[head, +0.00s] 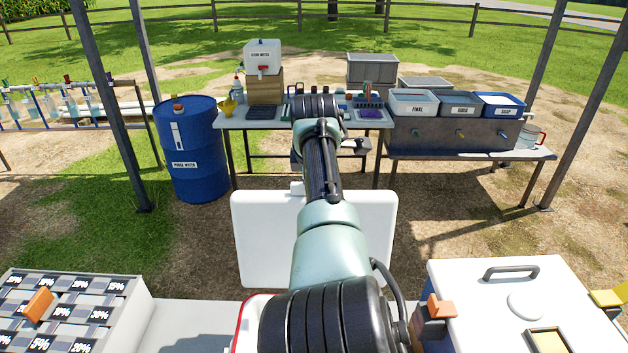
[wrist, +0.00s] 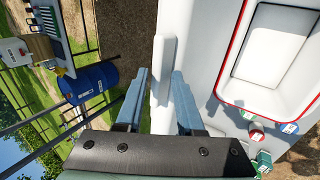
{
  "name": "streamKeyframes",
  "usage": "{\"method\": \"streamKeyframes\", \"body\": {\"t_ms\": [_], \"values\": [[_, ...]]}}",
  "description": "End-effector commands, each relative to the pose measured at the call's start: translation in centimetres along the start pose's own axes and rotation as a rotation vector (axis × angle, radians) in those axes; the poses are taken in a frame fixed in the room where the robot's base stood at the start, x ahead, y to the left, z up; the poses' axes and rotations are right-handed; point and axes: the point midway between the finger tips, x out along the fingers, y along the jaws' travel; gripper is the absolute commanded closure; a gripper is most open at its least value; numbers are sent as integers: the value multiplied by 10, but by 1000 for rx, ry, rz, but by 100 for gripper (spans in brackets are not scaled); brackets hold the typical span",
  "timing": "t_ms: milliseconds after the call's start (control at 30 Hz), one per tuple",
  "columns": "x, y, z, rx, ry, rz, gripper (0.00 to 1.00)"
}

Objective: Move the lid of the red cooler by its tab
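The cooler's white lid (head: 262,245) stands raised in the head view, partly hidden behind my arm. A small white tab (head: 297,187) shows at its top edge. The red rim of the cooler (head: 240,322) shows beside the arm base; the rest is covered. In the wrist view, the red-edged cooler part (wrist: 226,100) is at right, and the white tab (wrist: 163,65) sticks up ahead of my gripper (wrist: 160,76). The two blue fingers are apart, one on each side of the tab's lower part. A gap shows at the left finger; contact at the right is unclear.
A white chest with a grey handle (head: 510,271) stands at front right, a labelled sample rack (head: 70,318) at front left. Beyond are a blue drum (head: 190,150), a bench (head: 250,122) and wash basins (head: 413,103). Small bottles (wrist: 256,133) lie near the cooler. Ground behind the lid is clear.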

Motion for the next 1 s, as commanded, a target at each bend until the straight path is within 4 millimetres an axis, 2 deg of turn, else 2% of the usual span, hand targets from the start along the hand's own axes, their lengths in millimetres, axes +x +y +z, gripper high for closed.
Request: {"method": "streamKeyframes", "body": {"t_ms": [33,167,467,633,833,1000], "values": [[6,-8,1,2,-2,-19,52],[3,-7,1,1,-1,-18,52],[-23,-4,1,0,-1,-5,52],[-51,-4,1,1,-1,0,52],[-96,-2,0,0,1,5,52],[-121,-1,0,1,-1,4,52]]}}
